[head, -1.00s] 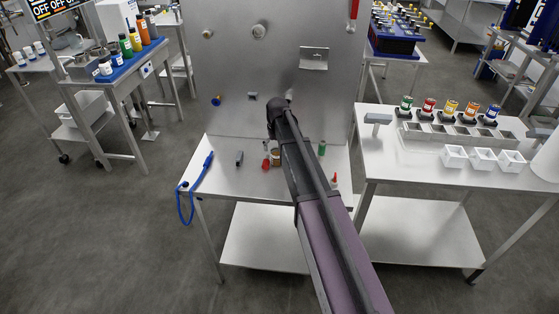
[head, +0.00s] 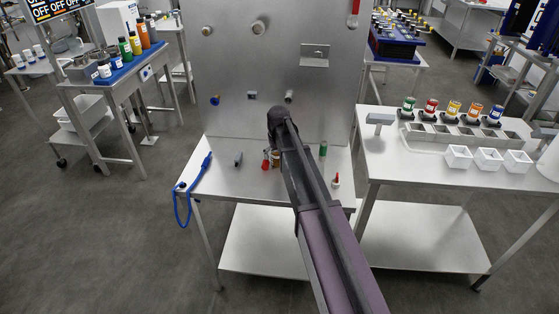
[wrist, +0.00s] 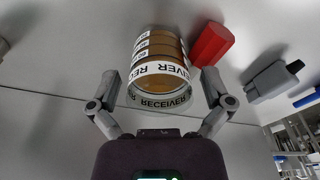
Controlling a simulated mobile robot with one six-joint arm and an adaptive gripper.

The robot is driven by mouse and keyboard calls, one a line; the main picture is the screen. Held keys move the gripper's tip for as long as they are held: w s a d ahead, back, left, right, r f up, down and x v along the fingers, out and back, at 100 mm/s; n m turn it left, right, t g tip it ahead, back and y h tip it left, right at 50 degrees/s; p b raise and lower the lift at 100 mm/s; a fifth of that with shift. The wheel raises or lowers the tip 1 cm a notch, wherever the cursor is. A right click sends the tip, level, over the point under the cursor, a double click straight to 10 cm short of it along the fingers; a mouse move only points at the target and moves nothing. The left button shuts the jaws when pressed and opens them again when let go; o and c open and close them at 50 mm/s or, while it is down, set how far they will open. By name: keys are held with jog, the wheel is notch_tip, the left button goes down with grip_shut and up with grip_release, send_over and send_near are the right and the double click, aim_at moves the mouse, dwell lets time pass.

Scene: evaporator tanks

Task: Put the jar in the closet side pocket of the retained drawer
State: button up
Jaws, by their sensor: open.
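An amber jar with a white "RECEIVER" label (wrist: 160,68) stands on the metal table in the wrist view. It shows small in the head view (head: 276,160), partly hidden by my arm. My gripper (wrist: 162,88) is open, with one finger on each side of the jar's near end. I cannot tell whether the fingers touch it. I cannot make out a drawer or a closet side pocket.
A red item (wrist: 211,44) lies close beside the jar, with a grey device (wrist: 271,80) farther right. A blue cable (head: 190,190) hangs at the table's left edge. An upright metal panel (head: 240,70) stands behind. A right table (head: 400,165) holds several coloured jars and white trays.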

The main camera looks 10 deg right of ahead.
jog(key=c, duration=1.3)
jog(key=shift+r, duration=0.25)
notch_tip(320, 180, up, 10)
jog(key=p, duration=1)
jog(key=shift+f, duration=0.25)
